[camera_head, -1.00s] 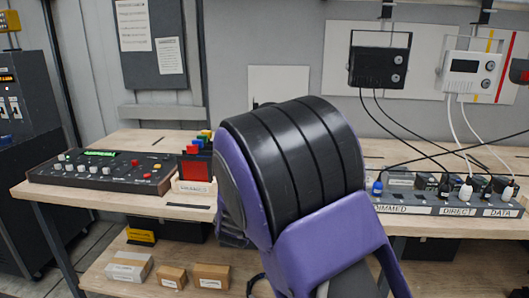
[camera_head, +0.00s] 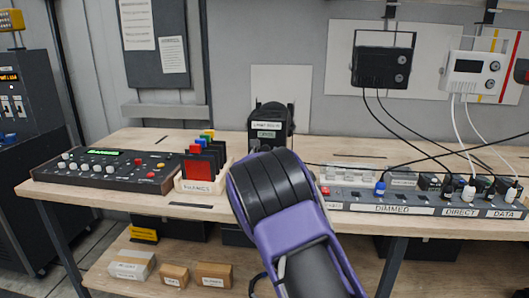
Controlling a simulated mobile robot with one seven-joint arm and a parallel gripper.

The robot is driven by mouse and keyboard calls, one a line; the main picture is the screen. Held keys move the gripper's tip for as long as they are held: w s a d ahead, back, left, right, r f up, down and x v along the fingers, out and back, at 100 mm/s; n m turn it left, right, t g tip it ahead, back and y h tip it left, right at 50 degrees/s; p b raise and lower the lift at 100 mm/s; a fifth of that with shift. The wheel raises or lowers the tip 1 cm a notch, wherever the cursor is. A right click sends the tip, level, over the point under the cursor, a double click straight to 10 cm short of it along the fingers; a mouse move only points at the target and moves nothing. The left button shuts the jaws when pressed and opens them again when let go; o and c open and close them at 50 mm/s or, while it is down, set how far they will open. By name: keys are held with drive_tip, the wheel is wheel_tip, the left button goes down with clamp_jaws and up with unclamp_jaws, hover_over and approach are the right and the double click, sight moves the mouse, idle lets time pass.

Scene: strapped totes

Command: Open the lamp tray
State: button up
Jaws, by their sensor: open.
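A black lamp housing (camera_head: 270,118) with small light and green labels on its back stands upright on the bench, in front of a pale wall panel. Its lower part is hidden behind my arm, and I cannot make out a separate lamp tray or whether it is open. My purple and black arm reaches up from the bottom of the view toward the housing. My gripper is hidden beyond the arm's black ribbed end. I cannot tell whether it touches the housing.
A control desk (camera_head: 103,171) and a rack of coloured gel frames (camera_head: 203,185) stand left of my arm. A labelled power strip (camera_head: 420,209) with plugs and cables lies to the right. A black box (camera_head: 382,67) and a white box (camera_head: 473,73) hang on the wall. Small cartons (camera_head: 213,275) sit on the lower shelf.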

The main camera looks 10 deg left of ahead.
clamp_jaws()
idle(0.4)
idle(1.1)
